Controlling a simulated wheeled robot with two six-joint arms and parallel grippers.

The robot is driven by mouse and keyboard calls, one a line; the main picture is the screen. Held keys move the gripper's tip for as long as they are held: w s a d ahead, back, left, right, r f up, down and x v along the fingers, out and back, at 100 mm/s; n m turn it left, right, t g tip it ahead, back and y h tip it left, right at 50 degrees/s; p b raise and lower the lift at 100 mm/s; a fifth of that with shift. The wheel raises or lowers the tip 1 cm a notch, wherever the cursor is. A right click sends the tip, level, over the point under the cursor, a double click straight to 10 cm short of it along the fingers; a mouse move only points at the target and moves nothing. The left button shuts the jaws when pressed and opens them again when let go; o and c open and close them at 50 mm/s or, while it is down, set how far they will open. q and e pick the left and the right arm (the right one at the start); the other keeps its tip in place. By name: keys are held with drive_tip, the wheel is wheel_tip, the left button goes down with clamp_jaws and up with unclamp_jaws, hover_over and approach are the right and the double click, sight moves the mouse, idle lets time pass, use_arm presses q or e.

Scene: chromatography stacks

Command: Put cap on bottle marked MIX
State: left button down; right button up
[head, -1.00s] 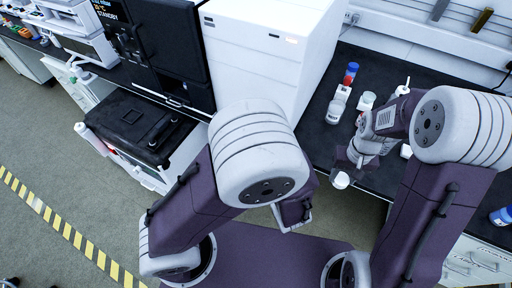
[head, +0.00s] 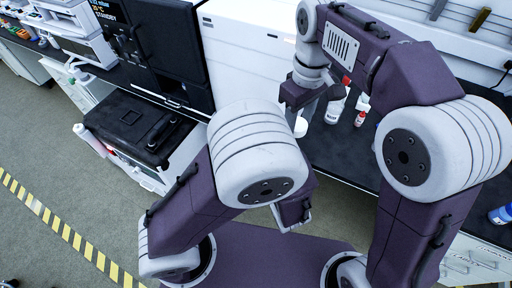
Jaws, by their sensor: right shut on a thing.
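My right gripper (head: 302,103) is shut on a small white round thing, likely the cap (head: 300,127), which shows just below its dark fingers. The gripper is at the left end of the dark bench, in front of the large white cabinet. A white bottle (head: 335,109) with dark lettering stands just right of the gripper, partly covered by my arm. The lettering is too small to read, so I cannot tell whether it is the bottle marked MIX.
A small white bottle with red markings (head: 361,112) stands right of the white bottle. My right arm hides much of the bench behind. The dark bench top (head: 345,150) is clear toward its front edge. A blue-and-white bottle (head: 501,215) lies at the far right.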

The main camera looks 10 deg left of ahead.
drive_tip(key=s+a+r+n, duration=0.3)
drive_tip(key=s+a, duration=0.1)
drive_tip(key=a, duration=0.5)
drive_tip(key=shift+f, duration=0.1)
drive_tip(key=shift+f, duration=2)
drive_tip(key=shift+f, duration=0.1)
drive_tip(key=shift+f, duration=0.8)
drive_tip(key=shift+f, duration=0.55)
